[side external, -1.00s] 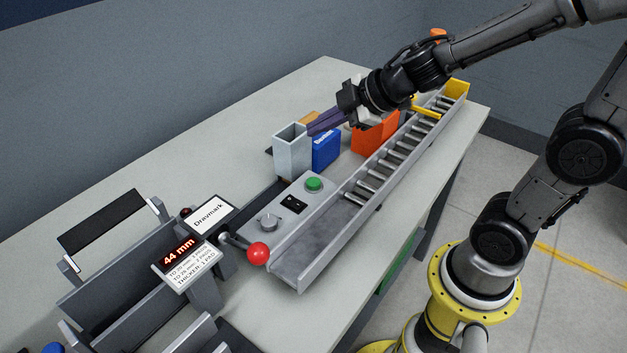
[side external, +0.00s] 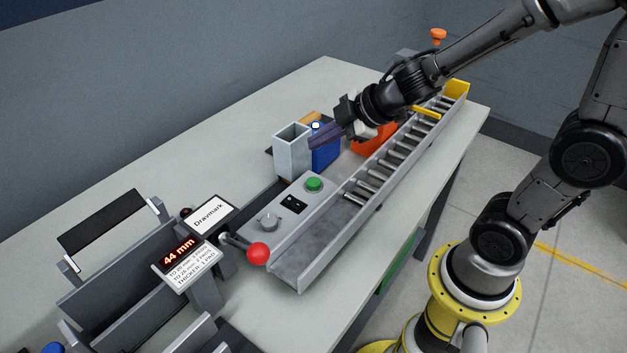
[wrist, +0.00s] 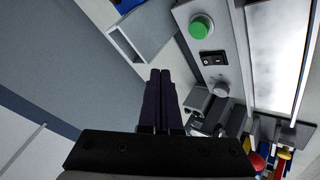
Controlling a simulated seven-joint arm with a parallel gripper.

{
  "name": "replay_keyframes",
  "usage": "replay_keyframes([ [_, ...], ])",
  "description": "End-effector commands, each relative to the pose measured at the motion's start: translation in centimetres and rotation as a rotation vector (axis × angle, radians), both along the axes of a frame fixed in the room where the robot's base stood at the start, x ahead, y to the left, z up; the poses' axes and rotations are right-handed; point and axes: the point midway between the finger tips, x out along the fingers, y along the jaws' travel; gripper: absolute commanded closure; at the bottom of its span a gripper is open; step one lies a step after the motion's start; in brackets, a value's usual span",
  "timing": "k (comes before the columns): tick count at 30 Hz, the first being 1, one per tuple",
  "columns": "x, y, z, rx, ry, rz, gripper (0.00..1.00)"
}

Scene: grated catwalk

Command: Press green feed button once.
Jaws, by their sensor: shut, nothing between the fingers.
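The green feed button (side external: 314,184) sits on the grey control panel (side external: 271,236), at its far end. It also shows in the wrist view (wrist: 201,27), up and right of the fingertips. My gripper (side external: 312,138) is shut and empty, its dark fingers together. It is above the blue box, behind and above the button, and apart from it. In the wrist view my gripper (wrist: 160,73) points toward the grey open bin. Nothing hides the button.
A grey open bin (side external: 291,158) and a blue box (side external: 326,155) stand just behind the panel. An orange bin (side external: 372,138) is farther back. A roller conveyor (side external: 383,168) runs along the right. A red-knobbed lever (side external: 258,253), black rocker switch (side external: 293,204) and grey knob (side external: 268,221) are nearby.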

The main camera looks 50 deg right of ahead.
Motion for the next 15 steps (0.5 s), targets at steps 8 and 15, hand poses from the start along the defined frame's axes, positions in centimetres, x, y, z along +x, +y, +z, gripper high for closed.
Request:
replay_keyframes([
  [8,0.0,0.0,-1.6,0.001,0.000,-0.001,1.00],
  [15,0.0,0.0,-3.1,0.000,0.000,-0.002,1.00],
])
